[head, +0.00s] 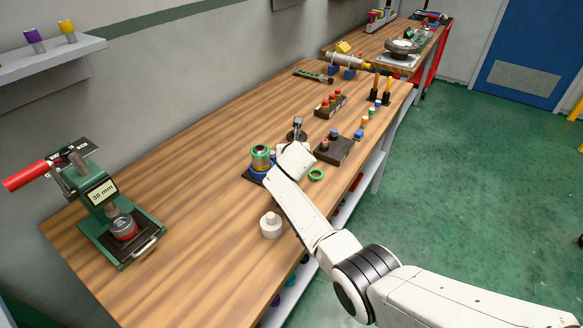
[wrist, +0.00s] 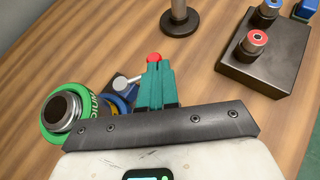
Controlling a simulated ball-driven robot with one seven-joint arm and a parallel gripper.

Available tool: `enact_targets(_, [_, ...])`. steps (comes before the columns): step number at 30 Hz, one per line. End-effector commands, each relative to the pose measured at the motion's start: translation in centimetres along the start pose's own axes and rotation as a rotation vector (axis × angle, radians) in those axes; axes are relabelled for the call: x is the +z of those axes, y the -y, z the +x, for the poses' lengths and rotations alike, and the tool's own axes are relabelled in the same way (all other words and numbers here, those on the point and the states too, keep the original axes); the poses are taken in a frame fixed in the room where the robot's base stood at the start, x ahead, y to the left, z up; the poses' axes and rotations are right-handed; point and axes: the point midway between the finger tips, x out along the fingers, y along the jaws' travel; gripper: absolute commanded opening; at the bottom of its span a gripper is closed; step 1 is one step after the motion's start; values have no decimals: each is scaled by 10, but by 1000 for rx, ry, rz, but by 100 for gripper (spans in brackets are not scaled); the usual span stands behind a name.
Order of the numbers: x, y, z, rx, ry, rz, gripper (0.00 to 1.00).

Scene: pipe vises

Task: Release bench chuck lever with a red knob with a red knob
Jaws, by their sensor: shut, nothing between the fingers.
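The bench chuck (head: 261,158) stands on the wooden bench in the head view, holding a green-banded cylindrical part on a blue and black base. In the wrist view the chuck (wrist: 110,97) is at left, partly hidden behind my gripper's mount. The red knob (wrist: 154,57) shows just beyond my fingertips; the fingers hide its lever. My gripper (wrist: 155,68) has teal fingers that are shut and empty, close to the knob; I cannot tell whether they touch it. A silver rod with a round pale end (wrist: 120,80) lies just left of the fingers. In the head view my wrist hides the fingers.
A post on a round base (wrist: 180,22) stands beyond my gripper. A dark block with red and blue-topped pegs (wrist: 262,52) is to the right. A green ring (head: 316,175) and a white part (head: 271,225) lie nearby. A green press (head: 122,225) stands at left.

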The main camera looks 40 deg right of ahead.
Motion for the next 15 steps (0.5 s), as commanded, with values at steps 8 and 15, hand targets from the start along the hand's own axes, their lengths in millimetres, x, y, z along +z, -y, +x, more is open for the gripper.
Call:
enact_targets(8, [10,3,20,-5,-1,1,0])
enact_targets(15, [15,2,30,-4,-2,1,0])
